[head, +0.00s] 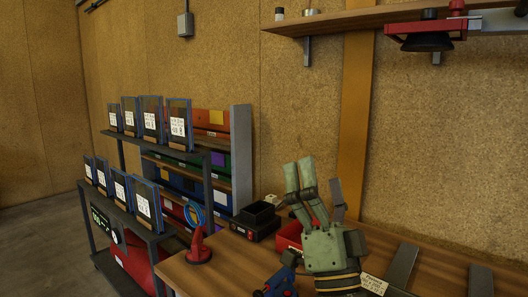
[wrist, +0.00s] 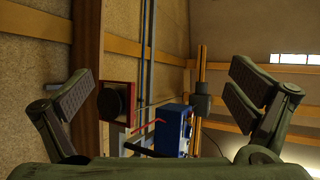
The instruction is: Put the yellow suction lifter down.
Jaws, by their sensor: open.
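I cannot make out a yellow suction lifter in either view. My green gripper (head: 300,172) points upward above the workbench in the head view. In the wrist view my gripper (wrist: 165,88) is open, its two fingers wide apart, with nothing held between them. A red device with a black round cup (head: 428,41) hangs at the shelf edge at the upper right of the head view. A red-framed black round pad (wrist: 115,102) shows beyond the left finger in the wrist view.
The wooden workbench (head: 225,265) carries a red stand (head: 198,249), a black box (head: 258,215), a blue tool (head: 279,283) and grey bars (head: 402,264). A rack (head: 125,165) of framed panels stands left. A wall shelf (head: 345,20) is above. A blue box (wrist: 173,130) shows in the wrist view.

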